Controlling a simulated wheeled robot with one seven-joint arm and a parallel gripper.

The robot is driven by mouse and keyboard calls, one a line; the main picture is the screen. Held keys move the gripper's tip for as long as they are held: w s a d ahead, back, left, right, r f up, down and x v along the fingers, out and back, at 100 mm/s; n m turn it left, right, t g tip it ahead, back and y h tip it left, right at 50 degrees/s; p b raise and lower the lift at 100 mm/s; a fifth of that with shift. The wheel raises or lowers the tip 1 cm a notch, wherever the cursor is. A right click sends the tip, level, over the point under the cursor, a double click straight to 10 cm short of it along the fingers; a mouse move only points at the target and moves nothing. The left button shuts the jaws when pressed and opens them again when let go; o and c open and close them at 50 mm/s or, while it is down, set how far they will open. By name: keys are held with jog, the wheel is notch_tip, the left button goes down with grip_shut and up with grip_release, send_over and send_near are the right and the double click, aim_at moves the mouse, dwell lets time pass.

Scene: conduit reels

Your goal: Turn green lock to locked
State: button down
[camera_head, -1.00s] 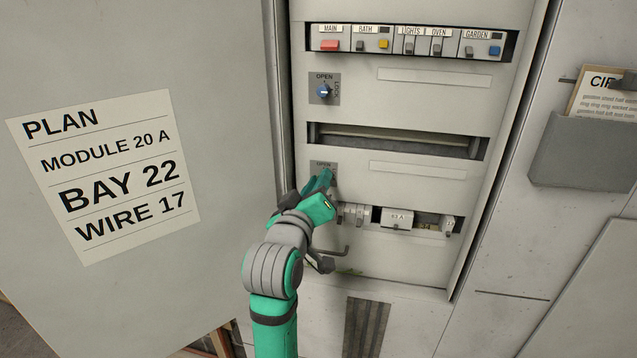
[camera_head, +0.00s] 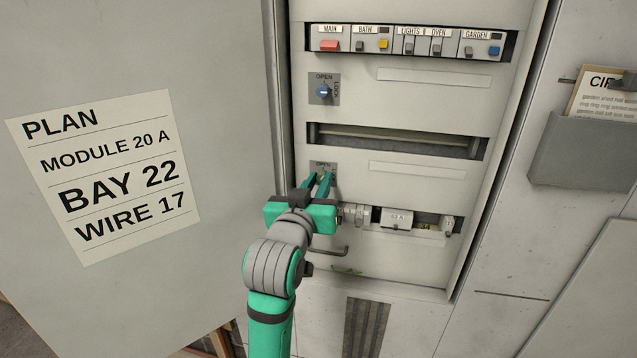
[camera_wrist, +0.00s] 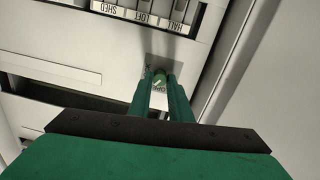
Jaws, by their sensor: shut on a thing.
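The green lock (camera_wrist: 159,76) shows in the wrist view as a small round green knob on a grey plate, between my fingertips. Its plate (camera_head: 318,165), marked OPEN, shows in the head view low on the left of the cabinet front; my fingers hide the knob there. My gripper (camera_head: 318,182) reaches up to it from below, and also shows in the wrist view (camera_wrist: 162,82). Its two fingers are shut on the knob, one on each side. The knob's exact pointing direction is hard to tell.
A blue lock (camera_head: 323,91) sits higher on the same panel. Labelled breakers (camera_head: 410,43) line the top, and an empty slot (camera_head: 395,139) lies between. A lower row holds modules (camera_head: 397,217). The open door (camera_head: 120,290) with the plan sheet stands close on the left.

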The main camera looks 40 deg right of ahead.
jog(key=m, duration=1.1)
jog(key=shift+s+d+y, duration=0.1)
jog(key=shift+y, duration=0.2)
dwell(0.4)
jog(key=c, duration=1.6)
grip_release()
jog(key=v, duration=1)
jog(key=shift+s+a+f, duration=0.1)
jog(key=shift+s+a, duration=0.15)
jog(key=shift+s, duration=0.05)
